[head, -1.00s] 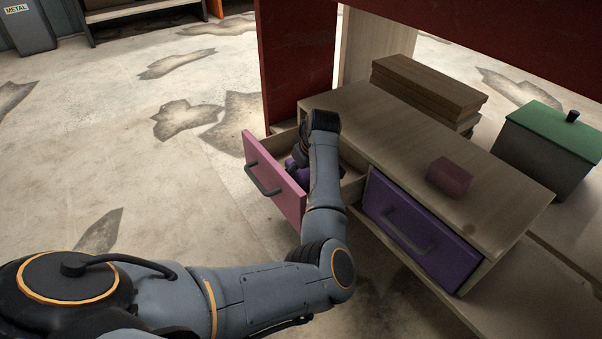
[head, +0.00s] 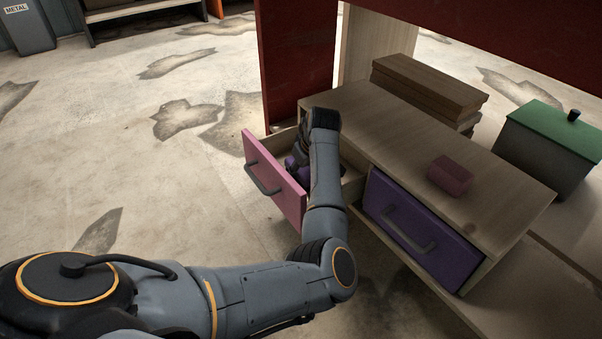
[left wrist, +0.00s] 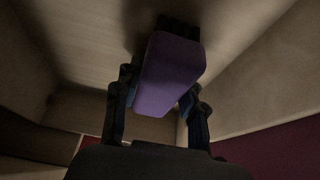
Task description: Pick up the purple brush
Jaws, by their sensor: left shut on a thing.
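The purple brush (left wrist: 168,75) shows in the left wrist view as a purple block with dark bristles at its far end. My left gripper (left wrist: 160,98) has a finger on each side of it and is shut on it. In the head view the gripper (head: 298,162) is down inside the open pink-fronted drawer (head: 273,178), mostly hidden behind my forearm. Only a small bit of purple (head: 291,162) shows there beside the gripper. My right gripper is in no view.
A closed purple drawer (head: 420,230) is to the right in the same wooden cabinet (head: 400,135). A pinkish-red block (head: 450,176) lies on the cabinet top. Wooden boards (head: 428,88) and a green-lidded box (head: 547,145) stand behind. Drawer walls surround the gripper closely.

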